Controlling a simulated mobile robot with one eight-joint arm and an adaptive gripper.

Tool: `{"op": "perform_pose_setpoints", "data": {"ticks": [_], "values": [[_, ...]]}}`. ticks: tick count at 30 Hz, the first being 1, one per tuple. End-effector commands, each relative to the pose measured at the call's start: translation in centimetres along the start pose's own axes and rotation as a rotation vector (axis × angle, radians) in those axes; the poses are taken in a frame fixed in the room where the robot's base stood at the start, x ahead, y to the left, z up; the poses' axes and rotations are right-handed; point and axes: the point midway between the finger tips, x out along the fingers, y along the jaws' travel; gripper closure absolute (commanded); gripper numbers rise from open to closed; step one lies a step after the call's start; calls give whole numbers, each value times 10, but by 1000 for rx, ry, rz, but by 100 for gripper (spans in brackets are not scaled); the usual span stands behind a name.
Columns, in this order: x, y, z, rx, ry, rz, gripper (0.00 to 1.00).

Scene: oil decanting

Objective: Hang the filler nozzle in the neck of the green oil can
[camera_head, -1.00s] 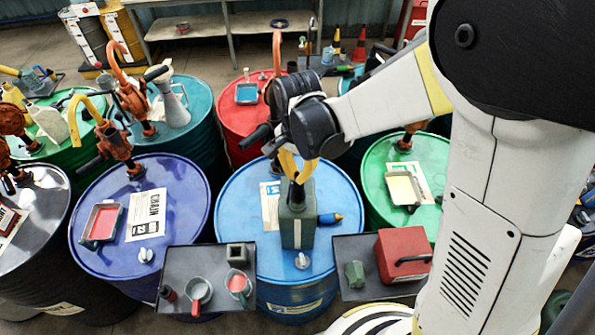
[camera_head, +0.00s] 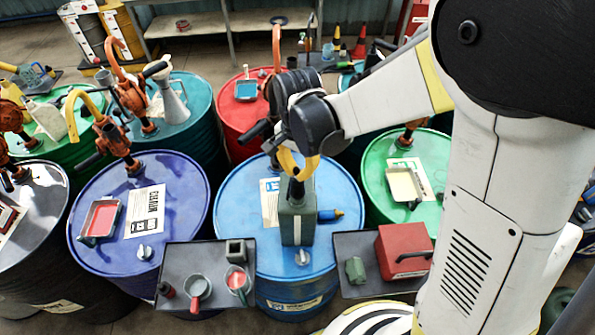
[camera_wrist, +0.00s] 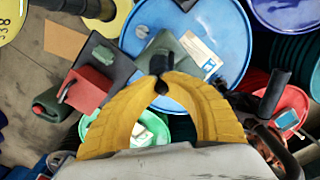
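The green oil can (camera_head: 296,221) stands upright on the middle blue drum (camera_head: 240,212). It also shows beyond the fingertips in the wrist view (camera_wrist: 178,48). A dark piece that looks like the filler nozzle (camera_wrist: 156,62) is between the yellow fingertips of my gripper (camera_wrist: 161,76). In the head view this dark nozzle (camera_head: 296,188) stands at the can's top, below my gripper (camera_head: 298,172). My fingers close around it. The neck is covered by the nozzle and fingers, so how deep the nozzle sits cannot be seen.
A dark side tray (camera_head: 210,262) holds cups, and another (camera_head: 352,246) carries a red can (camera_head: 404,251). Drums with orange pumps (camera_head: 112,135) crowd the left. A green drum (camera_head: 435,150) stands right.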

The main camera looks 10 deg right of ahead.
Motion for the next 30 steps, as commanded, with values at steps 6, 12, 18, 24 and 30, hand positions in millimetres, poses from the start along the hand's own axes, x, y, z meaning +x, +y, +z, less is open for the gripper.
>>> {"op": "perform_pose_setpoints", "data": {"ticks": [6, 12, 18, 24, 30], "values": [[-5, 0, 0, 0, 0, 0, 100], [-25, 0, 0, 0, 0, 0, 100], [-33, 0, 0, 0, 0, 0, 100], [-66, 1, 0, 0, 0, 0, 100], [-111, 1, 0, 0, 0, 0, 100]]}}
